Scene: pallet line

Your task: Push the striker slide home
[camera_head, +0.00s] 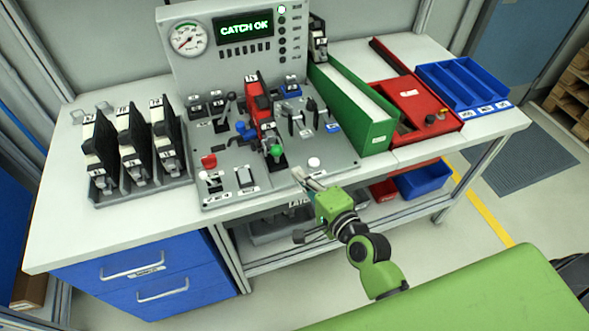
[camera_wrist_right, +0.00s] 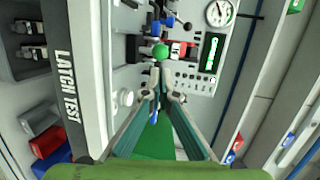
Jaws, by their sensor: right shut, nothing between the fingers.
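A test fixture (camera_head: 230,175) stands on the white bench, with a red-and-black latch unit (camera_head: 258,100) upright at its middle. A green ball knob (camera_head: 276,150) sits in front of the latch, apparently on the striker slide; the slide's own body is mostly hidden. The knob also shows in the right wrist view (camera_wrist_right: 160,51), straight beyond my fingertips. My right gripper (camera_head: 299,176) is shut and empty over the fixture's front edge, close to the knob but apart from it. Its fingers meet in the wrist view (camera_wrist_right: 160,90). My left gripper is out of view.
The display (camera_head: 244,29) reads CATCH OK beside a dial gauge (camera_head: 188,38). Levers and buttons crowd the fixture. A rack of black units (camera_head: 130,150) stands left. A green bin (camera_head: 352,110), red box (camera_head: 411,105) and blue tray (camera_head: 465,85) stand right.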

